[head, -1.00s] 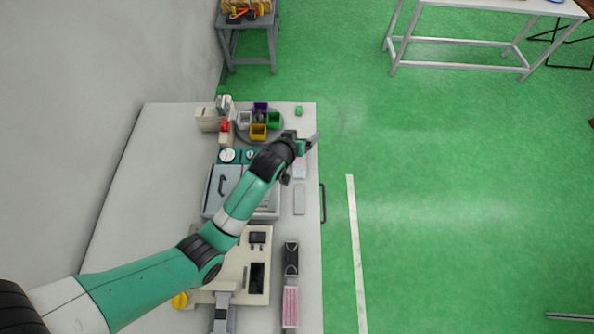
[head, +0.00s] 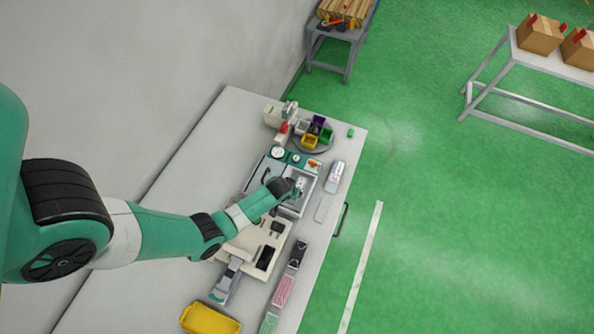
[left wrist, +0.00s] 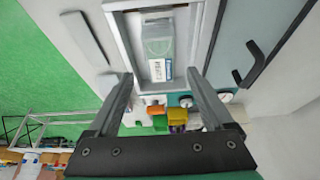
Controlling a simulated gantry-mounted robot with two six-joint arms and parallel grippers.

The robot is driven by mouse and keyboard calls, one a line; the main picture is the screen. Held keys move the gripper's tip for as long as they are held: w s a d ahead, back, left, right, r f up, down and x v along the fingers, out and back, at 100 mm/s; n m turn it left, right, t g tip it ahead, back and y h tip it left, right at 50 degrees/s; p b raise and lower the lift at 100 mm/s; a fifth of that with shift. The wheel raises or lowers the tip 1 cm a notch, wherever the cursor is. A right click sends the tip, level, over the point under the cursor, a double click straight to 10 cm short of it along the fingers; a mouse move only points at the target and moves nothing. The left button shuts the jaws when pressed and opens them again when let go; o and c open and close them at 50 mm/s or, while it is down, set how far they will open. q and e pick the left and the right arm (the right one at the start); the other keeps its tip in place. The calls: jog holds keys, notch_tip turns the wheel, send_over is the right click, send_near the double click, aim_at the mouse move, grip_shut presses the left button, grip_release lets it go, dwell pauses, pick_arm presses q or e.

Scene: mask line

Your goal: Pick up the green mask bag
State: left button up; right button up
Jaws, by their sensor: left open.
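A clear, grey-green bag with a white barcode label (left wrist: 158,45) lies in a shallow light-walled tray (left wrist: 201,32) in the left wrist view. I cannot tell for sure that it is the green mask bag. My left gripper (left wrist: 160,75) is open and empty, with its fingers apart on either side of the label end of the bag in this view. In the head view my left gripper (head: 299,188) is over the tray (head: 310,182) and hides most of the bag. My right gripper is not in view.
A pale packet (head: 335,176) and a thin grey strip (head: 325,207) lie right of the tray. Coloured bins (head: 310,142) stand behind. Pink masks (head: 283,291) and light green ones (head: 269,323) are at the front edge, near a yellow tray (head: 210,320).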

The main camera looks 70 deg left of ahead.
pick_arm(q)
jog(key=shift+b+x, duration=0.55)
jog(key=shift+x, duration=0.65)
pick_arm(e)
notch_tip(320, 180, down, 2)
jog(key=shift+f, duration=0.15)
pick_arm(q)
jog(key=shift+f, duration=0.3)
jog(key=b+x, duration=0.3)
jog(key=x, duration=0.1)
jog(key=shift+a+f, duration=0.1)
jog(key=shift+f, duration=0.1)
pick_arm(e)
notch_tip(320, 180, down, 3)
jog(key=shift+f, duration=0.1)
pick_arm(q)
jog(key=shift+c, duration=0.3)
jog(key=c, duration=1)
jog(key=shift+c, duration=0.2)
